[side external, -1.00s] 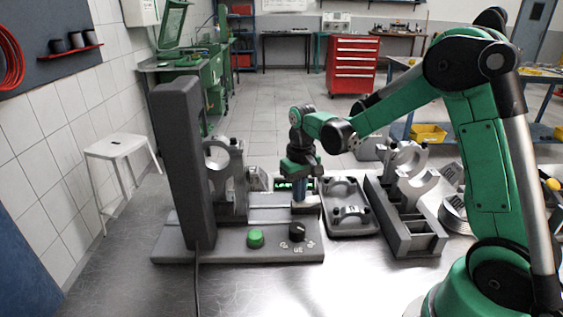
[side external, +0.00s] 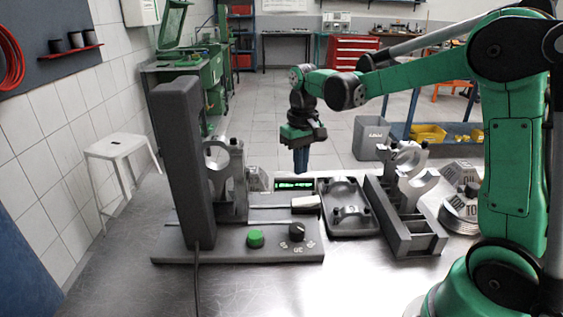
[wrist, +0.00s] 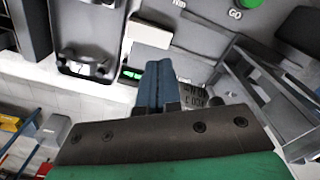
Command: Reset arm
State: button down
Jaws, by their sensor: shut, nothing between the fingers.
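My gripper (side external: 301,162) hangs from my green arm in the side external view, above and behind the dark grey machine base (side external: 285,246). Its fingers point down, are shut together and hold nothing. In the wrist view the blue fingers (wrist: 158,88) are closed side by side. The machine carries a tall dark column (side external: 181,160), a green button (side external: 255,239), a black knob (side external: 304,231) and a lit green display (side external: 294,184). The gripper is apart from all of these.
A dark tray (side external: 350,226) with metal caps lies right of the machine. Beside it stands a grey rack (side external: 405,243) with ring-ended metal parts. Round weights (side external: 460,212) lie further right. A white stool (side external: 117,148) stands at left. The metal table front is clear.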

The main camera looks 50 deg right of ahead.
jog(key=s+a+r+n+t, duration=0.2)
jog(key=s+a+n+t, duration=0.1)
jog(key=s+a+t, duration=0.4)
jog(key=shift+s+a, duration=0.75)
